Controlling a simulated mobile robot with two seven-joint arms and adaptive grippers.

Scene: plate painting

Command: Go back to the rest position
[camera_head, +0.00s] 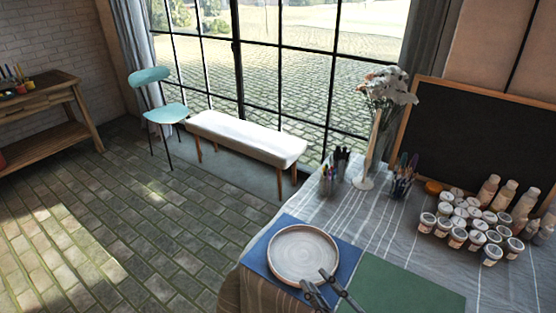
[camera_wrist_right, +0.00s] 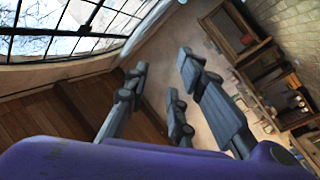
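A round pale plate (camera_head: 303,254) with a raised rim lies on a blue mat (camera_head: 258,256) at the near corner of the table (camera_head: 345,215). My right gripper (camera_head: 316,279) comes in from the bottom edge of the head view, in front of the plate's lower right rim. Whether it touches the plate cannot be told. Its fingers (camera_wrist_right: 165,95) stand apart in the right wrist view, with nothing between them. That view faces a window and a wooden ceiling or wall, not the table. My left gripper is in neither view.
A green mat (camera_head: 405,289) lies right of the plate. Several paint jars (camera_head: 470,222), paint bottles (camera_head: 505,195), brush cups (camera_head: 400,185) and a flower vase (camera_head: 366,175) stand behind. A blackboard (camera_head: 475,130) stands at the back.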

